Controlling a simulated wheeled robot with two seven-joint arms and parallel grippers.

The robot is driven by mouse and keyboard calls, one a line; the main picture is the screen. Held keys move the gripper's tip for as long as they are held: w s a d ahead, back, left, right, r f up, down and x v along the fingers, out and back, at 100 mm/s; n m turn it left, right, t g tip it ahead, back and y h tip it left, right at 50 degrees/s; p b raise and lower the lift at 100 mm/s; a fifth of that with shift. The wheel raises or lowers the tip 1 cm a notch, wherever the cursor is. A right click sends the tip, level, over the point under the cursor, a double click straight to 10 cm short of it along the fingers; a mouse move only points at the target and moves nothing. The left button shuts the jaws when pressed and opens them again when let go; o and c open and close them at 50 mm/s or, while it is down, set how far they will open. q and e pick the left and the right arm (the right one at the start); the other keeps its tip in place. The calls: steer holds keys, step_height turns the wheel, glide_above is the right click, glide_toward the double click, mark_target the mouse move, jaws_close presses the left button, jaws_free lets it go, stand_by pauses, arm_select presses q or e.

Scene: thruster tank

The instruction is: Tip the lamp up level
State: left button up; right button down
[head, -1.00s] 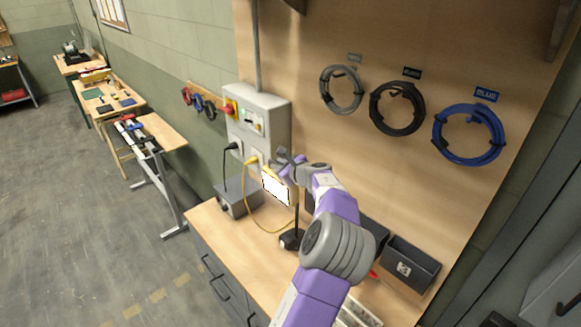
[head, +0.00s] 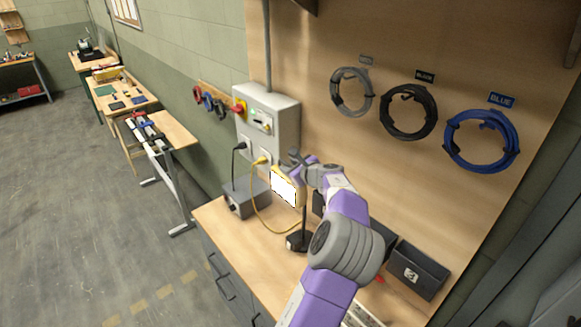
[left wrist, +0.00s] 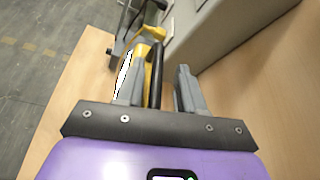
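The lamp (head: 284,187) is a yellow work light with a bright white face, at the top of a dark stand on the bench. Its face looks tilted, not level. The stand's black base (head: 297,242) rests on the bench top. My left gripper (head: 300,160) is at the lamp's upper edge. In the left wrist view its two fingers (left wrist: 158,92) are apart, with a black bar (left wrist: 155,72) of the lamp between them. A gap shows between the bar and the right finger. The yellow housing (left wrist: 143,52) lies by the left finger. My right gripper is out of view.
A grey box (head: 246,197) stands left of the lamp, with a yellow cable (head: 256,212) running to the wall panel (head: 268,120). Dark bins (head: 416,269) stand at the right. Coiled cables (head: 408,111) hang on the board behind. The bench's left front is clear.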

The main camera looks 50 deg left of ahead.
arm_select(q)
steer(key=shift+s+r, duration=0.1)
steer(key=b+v, duration=0.1)
steer(key=v, duration=0.6)
steer(key=shift+d, duration=0.3)
stand_by(0.4)
